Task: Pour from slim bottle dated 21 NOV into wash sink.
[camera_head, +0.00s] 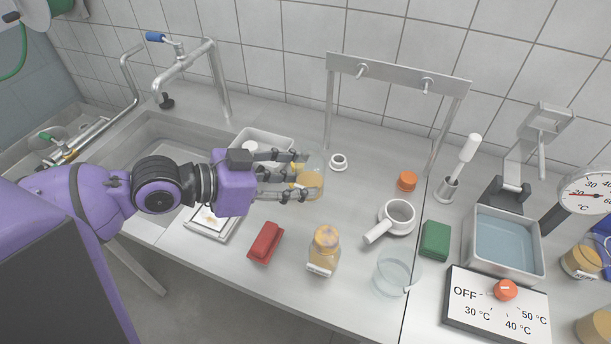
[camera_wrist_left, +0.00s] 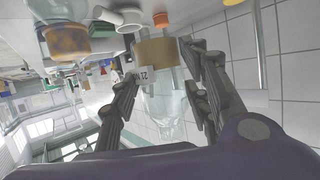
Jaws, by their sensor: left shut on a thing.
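The slim bottle (camera_head: 312,181) is clear with tan liquid in its lower part. My left gripper (camera_head: 304,175) is shut around it, above the steel worktop behind the red block. In the left wrist view, whose picture is turned upside down, the slim bottle (camera_wrist_left: 157,54) sits between the fingers of my left gripper (camera_wrist_left: 160,62). Its label is partly covered by a finger and reads "21 N". The wash sink (camera_head: 158,137) is the steel basin at the left, partly hidden behind my left arm. My right gripper is in neither view.
A second jar (camera_head: 324,250) with tan contents stands at the front, beside a red block (camera_head: 265,242). A clear beaker (camera_head: 392,276), a white handled cup (camera_head: 397,218) and an orange cap (camera_head: 407,181) are to the right. A tall tap (camera_head: 209,75) rises behind the sink.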

